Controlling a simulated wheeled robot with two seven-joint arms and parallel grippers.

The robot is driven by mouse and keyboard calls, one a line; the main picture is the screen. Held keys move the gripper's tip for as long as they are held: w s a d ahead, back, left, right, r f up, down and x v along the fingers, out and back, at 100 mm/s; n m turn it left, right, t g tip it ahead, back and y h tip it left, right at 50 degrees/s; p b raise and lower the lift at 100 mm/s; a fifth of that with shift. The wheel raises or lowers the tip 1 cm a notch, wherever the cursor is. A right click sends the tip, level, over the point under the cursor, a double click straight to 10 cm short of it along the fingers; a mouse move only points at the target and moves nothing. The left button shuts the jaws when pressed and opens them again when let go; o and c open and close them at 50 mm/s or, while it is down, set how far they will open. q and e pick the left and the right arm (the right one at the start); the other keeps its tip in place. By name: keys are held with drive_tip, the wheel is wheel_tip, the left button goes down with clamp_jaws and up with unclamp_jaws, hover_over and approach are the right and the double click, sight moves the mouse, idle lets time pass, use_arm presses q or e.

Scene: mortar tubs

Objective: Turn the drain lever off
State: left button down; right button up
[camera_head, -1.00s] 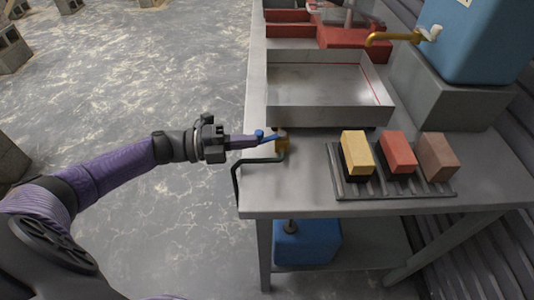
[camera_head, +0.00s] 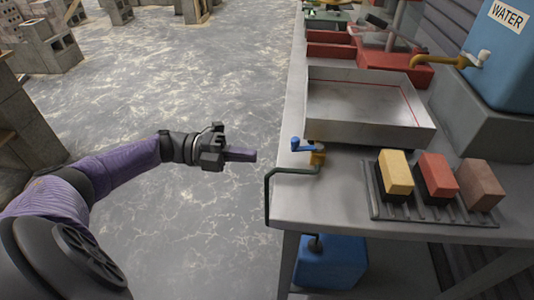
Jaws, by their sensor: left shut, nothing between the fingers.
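The drain lever (camera_head: 303,145) is a small blue handle on a brass valve (camera_head: 317,156) at the near left edge of the table, below the front corner of the metal basin (camera_head: 368,131). A dark green drain pipe (camera_head: 268,190) runs from the valve over the table edge and down. My left gripper (camera_head: 254,155) is shut and empty, pointing right, over the floor to the left of the lever with a clear gap between them. My right gripper does not show.
A rack (camera_head: 437,213) holds yellow, red and brown blocks on the table's right. A blue water tank (camera_head: 498,50) with a brass tap (camera_head: 437,60) stands on a grey block at the back right. A blue container (camera_head: 331,264) sits under the table. Floor left is open.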

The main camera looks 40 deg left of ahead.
use_arm(q)
drive_tip(key=v, duration=0.4)
drive_tip(key=shift+s, duration=0.2)
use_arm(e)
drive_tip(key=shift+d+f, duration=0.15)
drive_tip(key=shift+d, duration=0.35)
